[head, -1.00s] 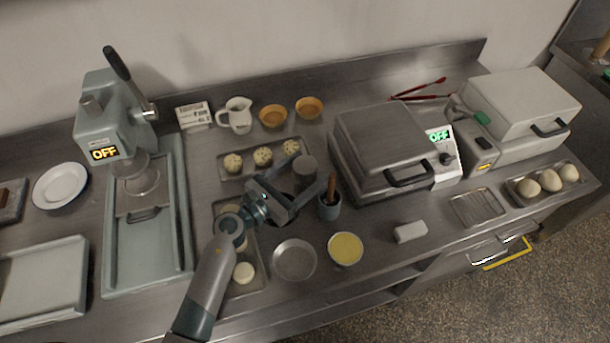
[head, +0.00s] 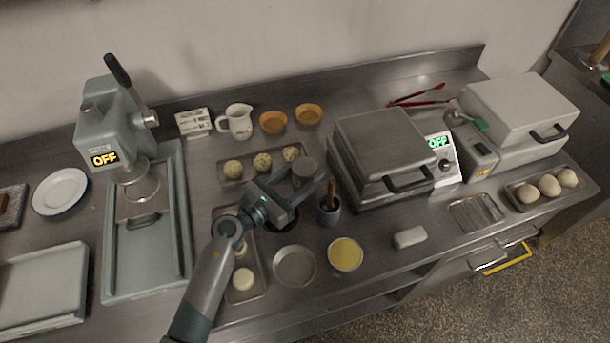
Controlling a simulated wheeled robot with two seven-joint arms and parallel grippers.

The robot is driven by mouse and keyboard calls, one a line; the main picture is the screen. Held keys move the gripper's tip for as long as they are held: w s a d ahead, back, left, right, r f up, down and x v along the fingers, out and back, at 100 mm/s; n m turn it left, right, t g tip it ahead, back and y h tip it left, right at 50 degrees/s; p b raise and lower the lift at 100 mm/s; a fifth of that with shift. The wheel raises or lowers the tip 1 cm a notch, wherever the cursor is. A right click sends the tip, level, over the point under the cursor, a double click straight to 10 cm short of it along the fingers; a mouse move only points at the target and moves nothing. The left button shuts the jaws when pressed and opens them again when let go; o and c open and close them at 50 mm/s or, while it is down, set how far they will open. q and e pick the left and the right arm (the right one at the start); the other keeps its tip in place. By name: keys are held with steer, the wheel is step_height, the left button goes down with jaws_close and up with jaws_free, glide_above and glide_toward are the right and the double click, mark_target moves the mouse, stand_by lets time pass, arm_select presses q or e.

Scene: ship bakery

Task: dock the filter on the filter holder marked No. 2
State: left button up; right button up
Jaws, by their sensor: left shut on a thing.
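My left gripper (head: 299,183) is shut on a small grey cylinder (head: 306,167), which looks like the filter. The cylinder is held roughly upright above the counter, between the tray of speckled balls and the utensil cup. A dark round shape (head: 282,219) shows on the counter just below the gripper, partly hidden by it; I cannot tell what it is. No marking No. 2 can be read, and I cannot pick out a filter holder with certainty. My right gripper is not in view.
A utensil cup (head: 329,211) with a wooden handle stands close right of the gripper. A closed grill (head: 383,150) is beyond it. A metal dish (head: 294,266) and a yellow-filled bowl (head: 345,254) sit in front. A press (head: 112,125) stands left.

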arm_select(q)
step_height(320, 180, up, 8)
steer(key=shift+r+p, duration=0.2)
steer(key=shift+p, duration=0.35)
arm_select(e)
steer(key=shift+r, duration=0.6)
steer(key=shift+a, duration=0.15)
arm_select(q)
steer(key=shift+a+f, duration=0.15)
steer(key=shift+a, duration=0.15)
steer(key=s+a+f+n+t+y+b, duration=0.1)
steer(key=s+a+b, duration=0.3)
steer(key=a, duration=0.5)
steer(key=s+a+n+t+y+b, duration=0.2)
steer(key=s+a+b, duration=0.3)
steer(key=a, duration=0.5)
steer(key=shift+a+f+y+b, duration=0.25)
steer(key=shift+f+y+b, duration=0.1)
steer(key=shift+y+b, duration=0.2)
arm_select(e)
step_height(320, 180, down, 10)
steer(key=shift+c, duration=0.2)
